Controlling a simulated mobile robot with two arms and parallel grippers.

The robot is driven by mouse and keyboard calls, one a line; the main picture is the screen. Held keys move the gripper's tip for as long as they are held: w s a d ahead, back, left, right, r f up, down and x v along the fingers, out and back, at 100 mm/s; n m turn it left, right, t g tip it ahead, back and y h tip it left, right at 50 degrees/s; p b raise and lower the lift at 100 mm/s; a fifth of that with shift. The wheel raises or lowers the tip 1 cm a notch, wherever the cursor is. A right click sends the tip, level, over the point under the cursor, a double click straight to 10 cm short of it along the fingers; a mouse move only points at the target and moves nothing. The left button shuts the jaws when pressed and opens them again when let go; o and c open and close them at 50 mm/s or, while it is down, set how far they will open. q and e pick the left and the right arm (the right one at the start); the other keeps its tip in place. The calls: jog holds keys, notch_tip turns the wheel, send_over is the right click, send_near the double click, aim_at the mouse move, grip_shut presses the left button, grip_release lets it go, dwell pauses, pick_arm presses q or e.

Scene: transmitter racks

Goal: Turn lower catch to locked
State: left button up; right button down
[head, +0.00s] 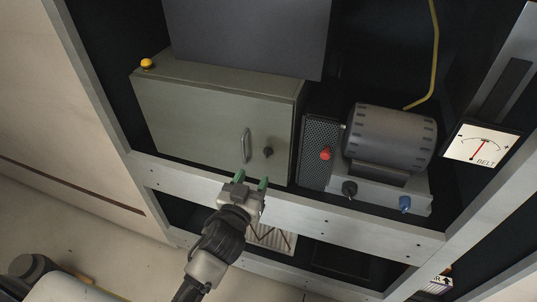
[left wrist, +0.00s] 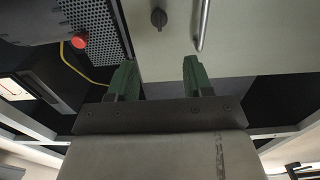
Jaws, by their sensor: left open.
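The grey-green cabinet (head: 205,115) has a closed door with a silver bar handle (head: 245,146). A small dark knob (head: 268,152), which looks like the catch, sits on the door to the right of the handle. I see only this one catch on the door. In the left wrist view the knob (left wrist: 158,18) and the handle (left wrist: 202,25) show at the top, beyond the fingers. My left gripper (head: 252,180) is open and empty, with green fingers. It is just below the knob in the picture, in front of the rack rail, and apart from the knob. My right gripper is not in view.
A pale rack rail (head: 300,217) runs below the cabinet. A BELT meter (head: 482,146) hangs at far right. A yellow lamp (head: 147,63) tops the cabinet.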

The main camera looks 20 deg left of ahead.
aim_at(266, 151)
pick_arm(q)
jog(key=w+p, duration=0.1)
jog(key=w, duration=0.9)
jog(key=shift+w+d+f, duration=0.1)
jog(key=shift+w+d, duration=0.05)
jog(key=shift+c, duration=0.5)
jog(key=c, duration=0.8)
